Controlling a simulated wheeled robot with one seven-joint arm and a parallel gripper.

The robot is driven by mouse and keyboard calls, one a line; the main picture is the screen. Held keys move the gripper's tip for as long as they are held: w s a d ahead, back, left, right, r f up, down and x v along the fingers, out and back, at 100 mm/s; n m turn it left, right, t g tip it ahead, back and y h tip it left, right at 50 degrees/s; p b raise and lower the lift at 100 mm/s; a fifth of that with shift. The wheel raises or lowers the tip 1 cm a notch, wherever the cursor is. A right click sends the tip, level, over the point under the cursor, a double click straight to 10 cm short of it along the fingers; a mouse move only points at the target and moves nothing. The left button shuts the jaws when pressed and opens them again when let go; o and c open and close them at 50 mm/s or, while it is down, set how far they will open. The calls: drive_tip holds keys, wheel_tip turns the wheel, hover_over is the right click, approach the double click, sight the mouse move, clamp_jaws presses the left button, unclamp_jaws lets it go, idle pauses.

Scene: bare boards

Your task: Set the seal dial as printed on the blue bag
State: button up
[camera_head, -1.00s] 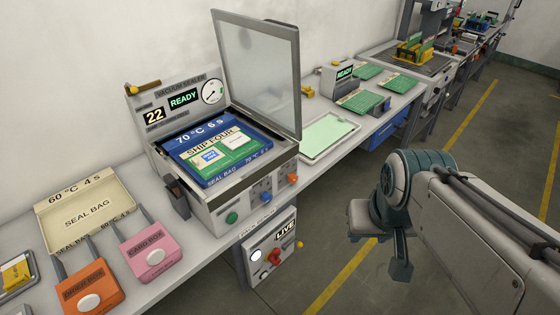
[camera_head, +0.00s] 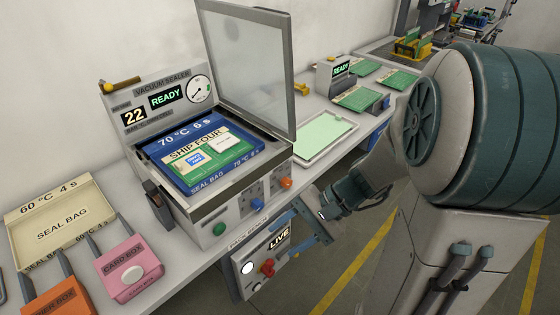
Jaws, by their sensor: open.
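The blue bag (camera_head: 178,142) lies in the open vacuum sealer (camera_head: 205,195), printed "70 °C 6 s"; a green board marked "SHIP FOUR" lies on it. The sealer's display (camera_head: 135,117) shows 22, with READY beside it. On the front panel are a green button (camera_head: 219,229), a small blue knob (camera_head: 256,204) with dial markings, and an orange button (camera_head: 285,183). The panel's lettering is too small to read. My gripper (camera_head: 305,226) is open and empty, low in front of the sealer's right side, apart from the panel in the picture.
The sealer's lid (camera_head: 250,65) stands raised. Below the bench is a box marked LIVE (camera_head: 266,263) with a red knob, close behind my gripper in view. A cream seal bag (camera_head: 62,222) and a pink card box (camera_head: 122,272) lie left. A pale green tray (camera_head: 325,135) lies right.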

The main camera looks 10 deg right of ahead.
drive_tip(key=w+d+f+m+t+y+b, duration=0.1)
drive_tip(key=w+f+m+t+y+b, duration=0.1)
drive_tip(key=w+f+m+t+y, duration=0.15)
drive_tip(key=m+t+h+b, duration=0.3)
drive_tip(key=m+t, duration=0.9)
drive_tip(key=m, duration=0.1)
approach(289, 185)
drive_tip(key=p+x, duration=0.2)
drive_tip(key=x, duration=0.7)
drive_tip(key=c, duration=1)
